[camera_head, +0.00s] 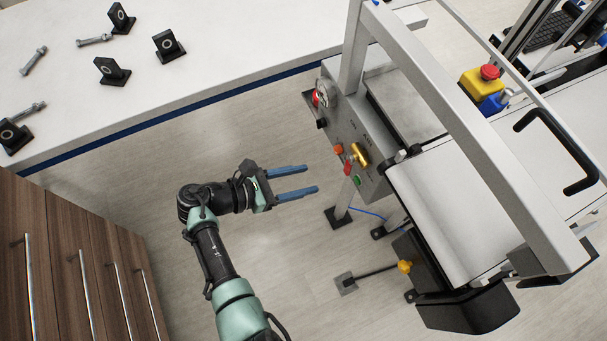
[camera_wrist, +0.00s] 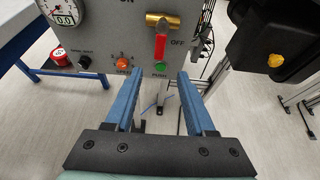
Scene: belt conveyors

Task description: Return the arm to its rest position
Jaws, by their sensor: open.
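My gripper (camera_head: 303,182) is open and empty, with its two blue fingers apart over the floor. In the head view it points right toward the conveyor's control panel (camera_head: 352,150) and stays apart from it. In the wrist view the fingers (camera_wrist: 166,85) reach toward the panel's lower edge. The panel's brass valve with a red handle (camera_wrist: 160,45), orange knob (camera_wrist: 123,62) and green button (camera_wrist: 160,65) show between and beyond the fingers. My arm extends up from the bottom of the head view, bent at the wrist.
A white table (camera_head: 200,85) with black brackets (camera_head: 168,46) and bolts (camera_head: 34,61) lies at upper left. Wooden drawers (camera_head: 75,265) stand at lower left. The belt conveyor (camera_head: 440,215) with its grey frame fills the right. Open floor (camera_head: 310,260) lies between.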

